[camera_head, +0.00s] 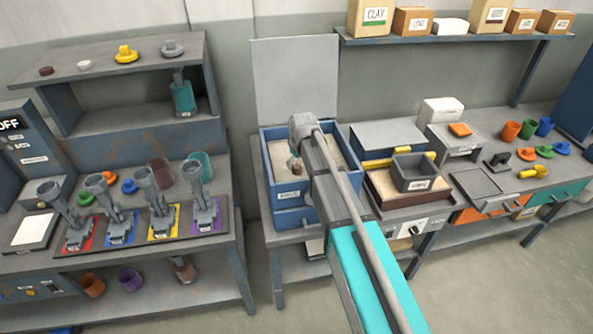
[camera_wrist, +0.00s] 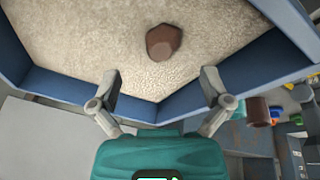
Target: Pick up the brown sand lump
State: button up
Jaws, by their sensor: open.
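The brown sand lump (camera_wrist: 163,42) lies on pale sand in the blue-walled sand box (camera_wrist: 62,92), in the upper middle of the wrist view. My gripper (camera_wrist: 161,82) is open and empty, its two fingers spread wide at the box's near corner. The lump is ahead of the fingertips, roughly centred between them, and nothing touches it. In the head view the sand box (camera_head: 283,197) stands at the centre with my arm reaching over it. A small brownish shape shows there beside my arm, but I cannot tell whether it is the lump. My fingers are mostly hidden in that view.
The box's raised walls surround the sand, and a grey upright panel (camera_head: 295,78) stands behind it. A grey container (camera_head: 413,172) is on the right. A rack of grey tools (camera_head: 120,222) is on the left. A brown object (camera_wrist: 258,111) shows outside the box.

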aim_at(297, 166)
jog(key=shift+f, duration=0.2)
jog(key=shift+b+x, duration=2.45)
jog(key=shift+b, duration=0.05)
jog(key=shift+a, duration=0.1)
jog(key=shift+c, duration=0.2)
jog(key=c, duration=1.3)
jog(key=shift+o, duration=0.2)
jog(key=shift+r, duration=0.2)
notch_tip(297, 166, up, 3)
jog(key=p, duration=0.3)
jog(key=shift+f, duration=0.1)
jog(key=s+d+r+p, duration=0.7)
jog(key=s+r+p, duration=0.3)
jog(key=s, duration=0.2)
